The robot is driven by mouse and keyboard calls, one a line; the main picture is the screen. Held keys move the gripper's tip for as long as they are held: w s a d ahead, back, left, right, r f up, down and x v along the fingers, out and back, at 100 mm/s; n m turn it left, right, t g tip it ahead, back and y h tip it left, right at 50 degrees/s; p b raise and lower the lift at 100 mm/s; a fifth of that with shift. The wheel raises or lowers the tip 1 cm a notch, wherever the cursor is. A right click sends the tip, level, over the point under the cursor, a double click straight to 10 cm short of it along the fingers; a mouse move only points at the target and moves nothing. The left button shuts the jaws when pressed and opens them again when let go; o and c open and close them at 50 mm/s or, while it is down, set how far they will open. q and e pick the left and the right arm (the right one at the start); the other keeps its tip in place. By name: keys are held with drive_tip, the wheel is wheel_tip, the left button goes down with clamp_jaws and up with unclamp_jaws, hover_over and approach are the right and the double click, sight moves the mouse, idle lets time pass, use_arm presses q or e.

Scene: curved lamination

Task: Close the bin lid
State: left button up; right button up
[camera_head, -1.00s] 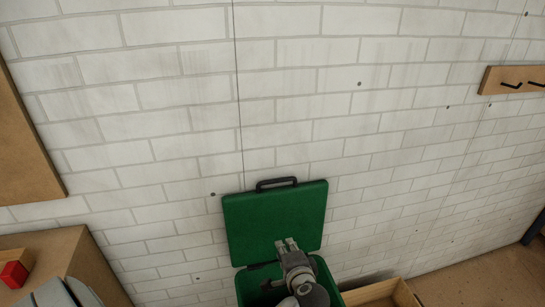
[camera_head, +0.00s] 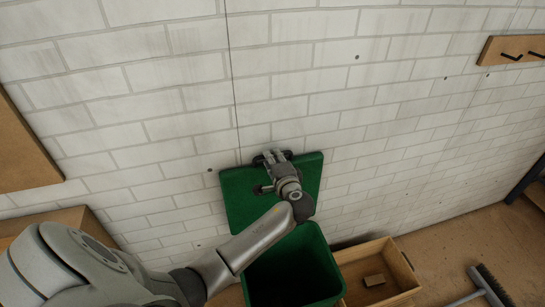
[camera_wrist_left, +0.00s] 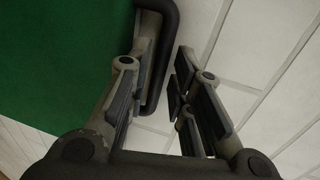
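The green bin (camera_head: 292,270) stands on the floor against the wall, its mouth open and its inside dark. Its green lid (camera_head: 238,199) is raised and leans upright near the wall. A black handle (camera_head: 259,160) is on the lid's top edge. My left gripper (camera_head: 272,157) is at that handle, in front of the lid. In the left wrist view the lid (camera_wrist_left: 60,65) fills the left, and the handle (camera_wrist_left: 160,60) runs by the left finger. The gripper (camera_wrist_left: 160,95) is open with a gap between its fingers. My right gripper is not in view.
A broom (camera_head: 487,286) lies at the lower right. A wall rack (camera_head: 512,49) hangs at the upper right. A wooden box (camera_head: 50,218) is at the left. The white brick wall is close behind the lid.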

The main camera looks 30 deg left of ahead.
use_arm(q)
drive_tip(key=shift+w+a, duration=0.25)
drive_tip(key=shift+a, duration=0.1)
drive_tip(key=shift+f, duration=0.1)
drive_tip(key=shift+c, duration=0.3)
clamp_jaws()
